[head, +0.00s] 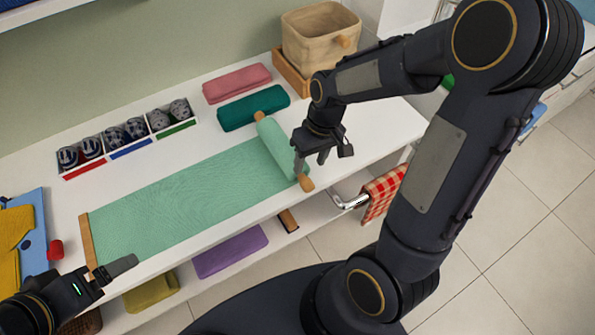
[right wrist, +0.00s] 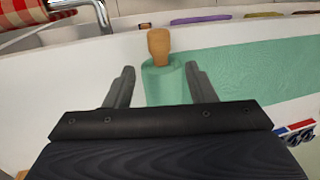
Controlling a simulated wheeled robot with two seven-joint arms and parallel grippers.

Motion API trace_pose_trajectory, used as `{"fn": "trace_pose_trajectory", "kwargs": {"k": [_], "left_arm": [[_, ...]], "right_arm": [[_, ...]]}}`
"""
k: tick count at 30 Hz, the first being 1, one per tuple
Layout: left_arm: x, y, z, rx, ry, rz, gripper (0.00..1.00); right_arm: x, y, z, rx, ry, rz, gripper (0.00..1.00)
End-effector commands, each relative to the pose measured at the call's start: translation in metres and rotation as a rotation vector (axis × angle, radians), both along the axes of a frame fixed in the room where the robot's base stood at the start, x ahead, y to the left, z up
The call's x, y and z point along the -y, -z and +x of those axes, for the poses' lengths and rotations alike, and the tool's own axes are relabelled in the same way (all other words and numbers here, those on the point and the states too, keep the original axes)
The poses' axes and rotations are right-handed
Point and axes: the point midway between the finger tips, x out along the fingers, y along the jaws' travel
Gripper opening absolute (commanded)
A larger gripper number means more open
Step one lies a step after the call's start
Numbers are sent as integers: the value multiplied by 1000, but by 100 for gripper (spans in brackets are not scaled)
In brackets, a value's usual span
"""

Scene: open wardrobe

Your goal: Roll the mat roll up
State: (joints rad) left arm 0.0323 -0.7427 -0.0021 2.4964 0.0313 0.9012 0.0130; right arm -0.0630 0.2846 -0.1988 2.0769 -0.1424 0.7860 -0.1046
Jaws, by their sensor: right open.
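The green mat (head: 180,197) lies flat on the white shelf, with a wooden strip (head: 87,240) along its left end. Its right end is wound into a mat roll (head: 279,147) with wooden knobs at both ends. The near knob (head: 306,184) also shows in the right wrist view (right wrist: 159,46). My right gripper (head: 312,160) is open at the roll's near end. In the right wrist view its fingers (right wrist: 160,78) lie either side of the roll, apparently apart from it. My left gripper (head: 118,268) is by the mat's near left corner; its opening is unclear.
Pink (head: 237,83) and teal (head: 253,107) rolled cloths lie behind the roll. A sectioned tray (head: 128,142) stands at the back left, and a beige basket (head: 320,38) at the back right. A red checked towel (head: 384,192) hangs off the front edge. Folded clothes (head: 22,232) lie left.

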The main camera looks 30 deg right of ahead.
Motion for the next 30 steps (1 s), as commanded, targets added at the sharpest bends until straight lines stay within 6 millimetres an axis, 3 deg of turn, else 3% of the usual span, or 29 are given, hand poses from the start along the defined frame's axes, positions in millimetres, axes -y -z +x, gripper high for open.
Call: {"fn": "trace_pose_trajectory", "kwargs": {"k": [6,12,23,30], "left_arm": [[0,1,0,0,0,0,92],[0,2,0,0,0,0,92],[0,2,0,0,0,0,92],[0,2,0,0,0,0,92]], "right_arm": [[-7,36,-2,-6,1,0,50],[-12,59,-2,-3,1,1,50],[-13,64,-2,1,2,1,50],[-13,64,-2,1,2,1,19]]}}
